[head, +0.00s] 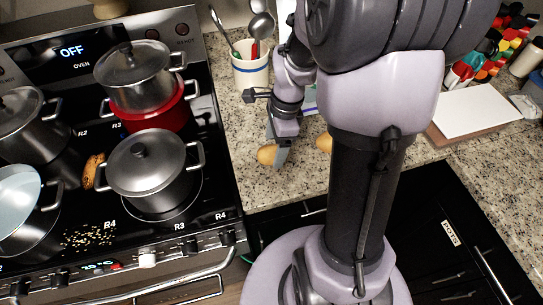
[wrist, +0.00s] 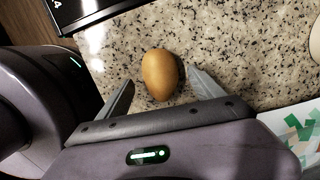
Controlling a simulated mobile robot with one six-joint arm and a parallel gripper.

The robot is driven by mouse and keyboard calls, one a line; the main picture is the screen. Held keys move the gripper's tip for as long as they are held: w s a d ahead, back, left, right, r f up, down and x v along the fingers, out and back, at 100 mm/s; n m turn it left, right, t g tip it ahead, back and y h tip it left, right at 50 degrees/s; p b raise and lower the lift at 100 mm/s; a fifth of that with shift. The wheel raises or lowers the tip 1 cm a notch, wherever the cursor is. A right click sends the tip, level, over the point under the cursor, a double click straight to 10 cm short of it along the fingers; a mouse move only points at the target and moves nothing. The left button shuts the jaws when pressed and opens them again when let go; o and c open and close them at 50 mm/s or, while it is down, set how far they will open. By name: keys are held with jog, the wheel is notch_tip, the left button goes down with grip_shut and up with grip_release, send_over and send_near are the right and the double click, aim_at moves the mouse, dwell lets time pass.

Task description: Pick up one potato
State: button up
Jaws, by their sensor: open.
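A potato (wrist: 159,73) lies on the speckled granite counter in the wrist view, between the two fingers of my gripper (wrist: 160,92). In the head view the same potato (head: 267,154) shows beside my gripper (head: 277,150), partly covered by it. A second potato-like object (head: 324,143) lies to the right, partly hidden behind my arm.
A utensil crock (head: 251,72) stands behind my gripper. The stove at left holds several pots, including a grey lidded pot (head: 150,172). A white board (head: 478,112) and colourful bottles (head: 497,50) are at right. Counter in front of the potato is clear.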

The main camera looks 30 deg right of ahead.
jog(key=f, duration=0.2)
jog(key=shift+w+a+f, duration=0.15)
jog(key=shift+w+f, duration=0.05)
jog(key=shift+f, duration=0.1)
jog(key=shift+r, duration=0.15)
jog(key=shift+s, duration=0.1)
jog(key=shift+c, duration=0.9)
jog(key=c, duration=1.4)
jog(key=shift+r, duration=0.1)
